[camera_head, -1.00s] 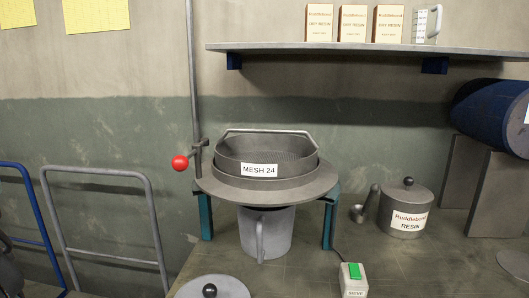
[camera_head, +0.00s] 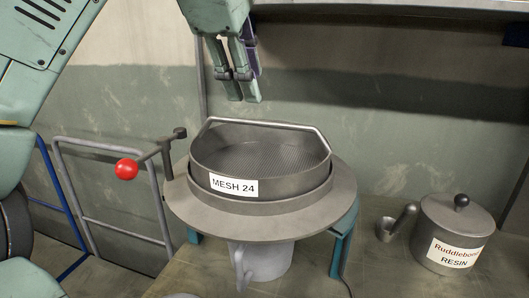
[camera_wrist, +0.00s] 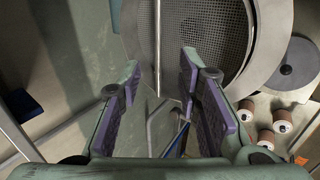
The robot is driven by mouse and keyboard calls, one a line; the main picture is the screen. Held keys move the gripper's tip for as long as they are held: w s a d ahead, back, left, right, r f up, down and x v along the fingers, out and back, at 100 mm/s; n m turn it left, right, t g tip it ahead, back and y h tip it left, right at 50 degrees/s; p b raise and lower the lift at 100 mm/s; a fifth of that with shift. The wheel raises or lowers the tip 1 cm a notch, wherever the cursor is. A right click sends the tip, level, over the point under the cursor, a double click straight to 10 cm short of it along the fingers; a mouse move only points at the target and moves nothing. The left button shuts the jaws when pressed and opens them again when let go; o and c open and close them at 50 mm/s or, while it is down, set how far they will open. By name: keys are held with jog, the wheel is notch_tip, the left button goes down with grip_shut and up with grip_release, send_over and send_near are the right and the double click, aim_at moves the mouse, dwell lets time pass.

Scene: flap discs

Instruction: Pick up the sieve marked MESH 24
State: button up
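The sieve marked MESH 24 (camera_head: 275,186) is a round dark metal pan with a mesh floor and a bar handle (camera_head: 265,124) across its top. It sits in a ring on a round grey plate (camera_head: 200,210), its white label facing the head camera. My gripper (camera_head: 246,100) points down above the far side of the sieve, apart from the handle and empty. In the wrist view my gripper (camera_wrist: 160,75) is open with purple finger pads. The handle (camera_wrist: 157,45) appears between the fingertips there, with the sieve mesh (camera_wrist: 205,35) beyond.
A red ball knob (camera_head: 127,169) on a crank stands left of the plate. A grey jug (camera_head: 265,262) is below it. A lidded resin pot (camera_head: 452,235) and a scoop (camera_head: 390,228) stand to the right.

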aim_at(260, 121)
jog(key=shift+p+x, duration=0.7)
jog(key=shift+x, duration=4.5)
jog(key=shift+w+a, duration=0.15)
grip_shut()
jog(key=shift+r, duration=0.1)
